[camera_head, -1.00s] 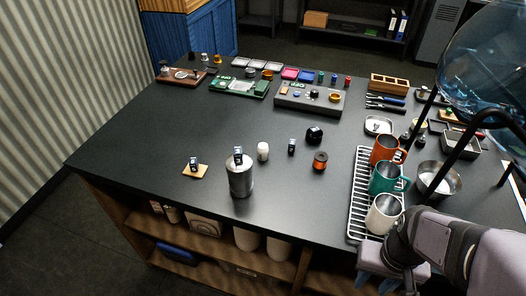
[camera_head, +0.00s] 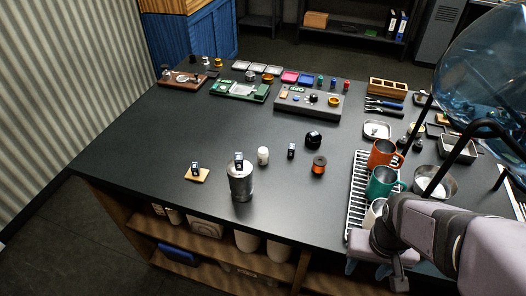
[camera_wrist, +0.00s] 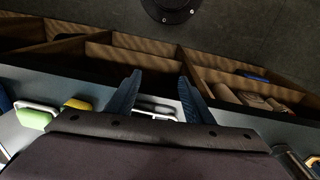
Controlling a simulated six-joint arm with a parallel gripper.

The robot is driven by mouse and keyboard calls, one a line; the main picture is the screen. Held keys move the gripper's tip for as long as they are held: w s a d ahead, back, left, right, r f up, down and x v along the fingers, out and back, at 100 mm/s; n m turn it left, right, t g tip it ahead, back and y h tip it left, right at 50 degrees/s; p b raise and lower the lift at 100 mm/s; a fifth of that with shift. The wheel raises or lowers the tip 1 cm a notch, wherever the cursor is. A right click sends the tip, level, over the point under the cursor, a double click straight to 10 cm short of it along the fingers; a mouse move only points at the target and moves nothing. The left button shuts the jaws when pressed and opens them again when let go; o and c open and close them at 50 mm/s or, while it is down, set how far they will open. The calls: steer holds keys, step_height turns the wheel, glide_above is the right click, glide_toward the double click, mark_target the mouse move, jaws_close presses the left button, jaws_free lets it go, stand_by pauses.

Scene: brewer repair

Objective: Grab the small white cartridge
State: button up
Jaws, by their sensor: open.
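The small white cartridge (camera_head: 263,155) stands upright on the dark tabletop in the head view, just right of a metal canister (camera_head: 240,182). My gripper (camera_head: 368,267) is at the table's front edge, at lower right, far from the cartridge. In the wrist view its two blue fingers (camera_wrist: 160,94) are apart with nothing between them. The cartridge does not show in the wrist view.
A wire rack (camera_head: 356,205) with an orange mug (camera_head: 383,153), a teal mug (camera_head: 383,182) and a partly hidden white mug stands beside my arm. An orange spool (camera_head: 319,165) and small black parts lie right of the cartridge.

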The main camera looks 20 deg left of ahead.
mark_target(265, 155)
steer(key=w+a+n+t+y+b, duration=0.1)
steer(key=w+a, duration=0.3)
steer(key=w, duration=0.1)
steer(key=w+a+n+t+b, duration=0.1)
steer(key=w+a+t, duration=0.1)
steer(key=w+a, duration=0.3)
steer(key=w+a+n+t+y+b, duration=0.1)
steer(key=w+a+t, duration=0.1)
steer(key=w+a, duration=0.3)
steer(key=shift+w+a+r+y, duration=0.2)
steer(key=shift+w+r+y, duration=0.15)
steer(key=shift+w, duration=0.3)
steer(key=w+a+n+t+y+b, duration=0.1)
steer(key=w+a+b, duration=0.1)
steer(key=a, duration=0.3)
steer(key=w+a+n+t+y+b, duration=0.1)
steer(key=w+a+t+y+b, duration=0.1)
steer(key=w+a, duration=0.2)
steer(key=w+a+n+t+y+b, duration=0.1)
steer(key=w+a+y+b, duration=0.1)
steer(key=a, duration=0.5)
steer(key=shift+w+a+f, duration=0.15)
steer(key=shift+w+f, duration=0.1)
steer(key=shift+w, duration=0.25)
steer(key=shift+w+a+r+t+y+b, duration=0.15)
steer(key=shift+w+a+t+y+b, duration=0.3)
steer(key=shift+a+y, duration=0.2)
steer(key=shift+p+x, duration=1.55)
steer(key=shift+x, duration=2.05)
steer(key=shift+r, duration=0.15)
